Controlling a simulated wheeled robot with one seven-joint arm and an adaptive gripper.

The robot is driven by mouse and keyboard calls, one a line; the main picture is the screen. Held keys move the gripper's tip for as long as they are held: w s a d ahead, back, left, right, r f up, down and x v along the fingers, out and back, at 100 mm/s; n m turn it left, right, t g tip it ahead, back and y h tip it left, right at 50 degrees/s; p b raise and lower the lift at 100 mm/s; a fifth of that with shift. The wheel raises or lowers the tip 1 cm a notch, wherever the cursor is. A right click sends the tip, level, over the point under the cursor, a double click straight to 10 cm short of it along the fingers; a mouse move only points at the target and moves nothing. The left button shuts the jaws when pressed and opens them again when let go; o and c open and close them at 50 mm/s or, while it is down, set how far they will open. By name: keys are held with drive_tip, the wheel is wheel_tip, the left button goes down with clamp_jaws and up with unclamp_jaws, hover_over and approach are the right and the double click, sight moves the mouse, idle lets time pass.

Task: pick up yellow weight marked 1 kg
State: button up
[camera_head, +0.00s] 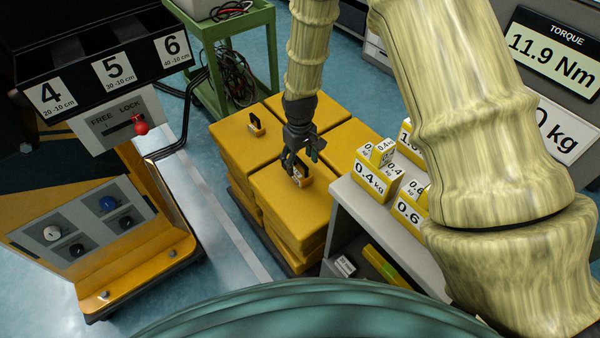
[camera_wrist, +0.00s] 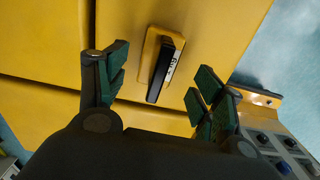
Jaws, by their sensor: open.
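My gripper (camera_head: 302,158) is open and empty above the stacked yellow slabs (camera_head: 290,208). Below it on a slab is a small yellow piece with a black handle. In the wrist view this handled piece (camera_wrist: 160,62) lies between the open fingers (camera_wrist: 162,88), a little ahead of them; its white label is too small to read. Yellow weights stand on a grey bench to the right: one reads 0.4 kg (camera_head: 370,184), one reads 0.6 (camera_head: 409,213). One farther back (camera_head: 405,134) has a label starting with 1, partly hidden by my arm.
A second handled piece (camera_head: 256,126) sits on the slab behind. A yellow control console (camera_head: 108,240) with a FREE/LOCK lever stands left, and a green cart (camera_head: 236,60) behind. The grey bench (camera_head: 352,205) stands close to the right of the stack.

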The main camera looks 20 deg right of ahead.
sight(300, 170)
drive_tip(key=shift+d+f, duration=0.1)
drive_tip(key=shift+f, duration=2.4)
clamp_jaws()
